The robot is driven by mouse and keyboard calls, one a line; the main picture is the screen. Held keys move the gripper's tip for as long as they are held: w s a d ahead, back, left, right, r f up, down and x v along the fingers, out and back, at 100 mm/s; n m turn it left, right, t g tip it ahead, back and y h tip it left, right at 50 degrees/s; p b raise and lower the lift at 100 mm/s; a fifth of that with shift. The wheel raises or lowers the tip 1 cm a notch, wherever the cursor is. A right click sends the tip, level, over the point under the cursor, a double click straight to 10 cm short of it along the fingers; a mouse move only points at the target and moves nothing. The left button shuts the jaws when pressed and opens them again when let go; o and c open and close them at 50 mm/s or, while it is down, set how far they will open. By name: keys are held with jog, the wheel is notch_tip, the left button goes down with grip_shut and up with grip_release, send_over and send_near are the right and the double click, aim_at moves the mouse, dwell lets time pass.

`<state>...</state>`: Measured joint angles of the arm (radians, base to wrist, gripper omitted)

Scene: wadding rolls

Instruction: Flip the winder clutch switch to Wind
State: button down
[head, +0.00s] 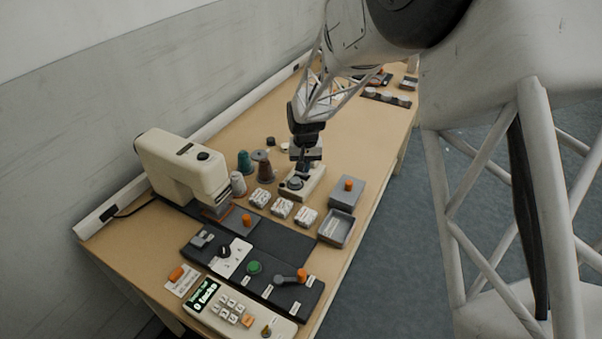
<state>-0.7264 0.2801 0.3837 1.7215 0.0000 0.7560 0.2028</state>
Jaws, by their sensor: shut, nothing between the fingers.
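My gripper (303,168) is shut and empty. It points down over a small cream unit (308,188) with a round grey part on top, in the middle of the table. I cannot tell whether its fingertips touch the unit. A dark control panel (246,300) lies nearer, with a black knob (224,251) on a white plate, a green button (254,267) and a lever with an orange end (301,275). The labels are too small to read, so I cannot tell which part is the winder clutch switch or its position.
A cream sewing machine (180,165) stands at the left, with thread spools (262,168) beside it. Several white packs (282,207) lie before the cream unit. A grey open box (336,229) is at the right edge. A keypad (232,312) is in front. The table's far middle is clear.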

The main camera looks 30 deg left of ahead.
jog(key=shift+f, duration=0.75)
dwell(0.8)
jog(key=shift+r, duration=3.5)
